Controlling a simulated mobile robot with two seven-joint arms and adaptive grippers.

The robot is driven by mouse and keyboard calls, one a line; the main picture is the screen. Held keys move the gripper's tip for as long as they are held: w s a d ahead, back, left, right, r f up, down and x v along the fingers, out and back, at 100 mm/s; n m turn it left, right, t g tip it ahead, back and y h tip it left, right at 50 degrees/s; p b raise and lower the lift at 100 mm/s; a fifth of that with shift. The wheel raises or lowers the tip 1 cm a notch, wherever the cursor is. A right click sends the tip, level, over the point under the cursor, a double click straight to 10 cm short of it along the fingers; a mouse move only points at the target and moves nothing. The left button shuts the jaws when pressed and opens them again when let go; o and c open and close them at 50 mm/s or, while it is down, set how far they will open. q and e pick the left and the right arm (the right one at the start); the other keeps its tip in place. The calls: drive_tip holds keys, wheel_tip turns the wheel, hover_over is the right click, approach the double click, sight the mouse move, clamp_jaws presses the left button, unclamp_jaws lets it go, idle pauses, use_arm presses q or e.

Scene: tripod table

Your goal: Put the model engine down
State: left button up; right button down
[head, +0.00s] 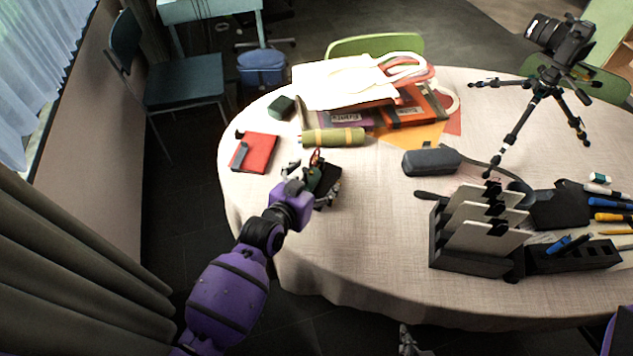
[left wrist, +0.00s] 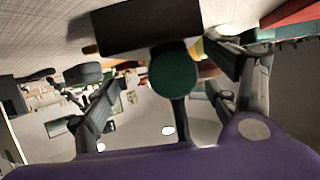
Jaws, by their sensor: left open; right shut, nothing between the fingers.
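The model engine (head: 327,186) is at the left part of the round table, at my left gripper. It shows a black block, a dark green part and a bit of orange-red, partly hidden by the gripper. In the left wrist view, its black block (left wrist: 145,28) and round green part (left wrist: 173,74) lie between and beyond the spread fingers. My left gripper (head: 311,180) is open around the engine. The engine appears to be at the tabletop, but its contact with the cloth is hidden. The tip of my right gripper (head: 409,342) shows at the bottom edge, away from the engine, shut and empty.
A red notebook (head: 256,153) lies left of the engine, and a green roll (head: 333,137) lies behind it. A grey case (head: 431,161) and a black file rack (head: 463,261) stand to the right. Clear tablecloth (head: 375,220) lies between the engine and the rack.

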use_arm(q)
drive_tip(key=shift+w+d+f, duration=0.25)
drive_tip(key=shift+w+f, duration=0.05)
drive_tip(key=shift+w, duration=0.2)
drive_tip(key=shift+s, duration=0.1)
clamp_jaws()
drive_tip(key=shift+r, duration=0.15)
